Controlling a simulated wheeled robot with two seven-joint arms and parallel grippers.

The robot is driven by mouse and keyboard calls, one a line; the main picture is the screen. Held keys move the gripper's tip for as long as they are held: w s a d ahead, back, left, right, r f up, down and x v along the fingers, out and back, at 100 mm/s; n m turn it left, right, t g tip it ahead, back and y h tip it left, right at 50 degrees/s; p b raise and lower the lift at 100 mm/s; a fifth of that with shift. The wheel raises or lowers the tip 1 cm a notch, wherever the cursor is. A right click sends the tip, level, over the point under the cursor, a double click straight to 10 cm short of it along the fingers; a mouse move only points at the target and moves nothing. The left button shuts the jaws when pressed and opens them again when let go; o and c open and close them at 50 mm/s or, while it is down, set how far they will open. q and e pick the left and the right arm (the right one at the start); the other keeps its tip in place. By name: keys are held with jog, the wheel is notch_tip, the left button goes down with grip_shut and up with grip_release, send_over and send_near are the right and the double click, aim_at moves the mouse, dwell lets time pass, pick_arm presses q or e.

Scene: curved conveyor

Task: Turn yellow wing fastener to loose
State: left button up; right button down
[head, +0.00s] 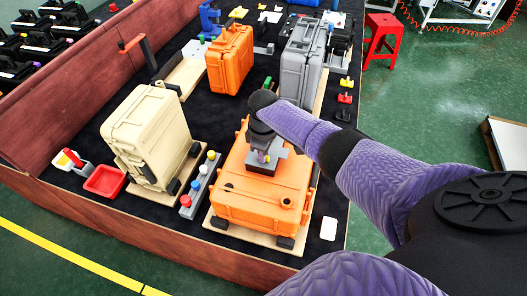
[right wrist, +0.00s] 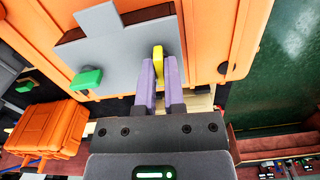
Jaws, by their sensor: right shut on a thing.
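The yellow wing fastener (right wrist: 158,62) stands upright on a grey plate (right wrist: 115,60) fixed to an orange case. My right gripper (right wrist: 160,85) has its two purple fingers on either side of the fastener, closed on it. In the head view my right gripper (head: 265,157) points down onto the top of the orange case (head: 255,205), and the wrist hides most of the plate. A green wing fastener (right wrist: 87,79) sits on the same plate, left of the yellow one. My left gripper is not in view.
A beige case (head: 145,135) stands left of the orange case, with a strip of coloured knobs (head: 198,187) between them. A second orange case (head: 230,58) and a grey case (head: 302,62) stand behind. A red tray (head: 104,181) lies at the left.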

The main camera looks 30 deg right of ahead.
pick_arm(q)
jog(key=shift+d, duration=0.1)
pick_arm(e)
jog(key=shift+n, duration=0.4)
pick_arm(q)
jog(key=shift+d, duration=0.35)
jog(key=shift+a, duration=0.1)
pick_arm(e)
jog(key=c, duration=0.7)
grip_release()
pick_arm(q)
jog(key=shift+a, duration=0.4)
pick_arm(e)
jog(key=shift+r, duration=0.45)
pick_arm(q)
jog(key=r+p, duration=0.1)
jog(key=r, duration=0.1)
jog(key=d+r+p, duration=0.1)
jog(key=p, duration=0.1)
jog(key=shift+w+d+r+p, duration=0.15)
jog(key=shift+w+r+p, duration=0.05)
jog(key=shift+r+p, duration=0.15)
pick_arm(e)
notch_tip(320, 180, up, 9)
jog(key=shift+r, duration=0.1)
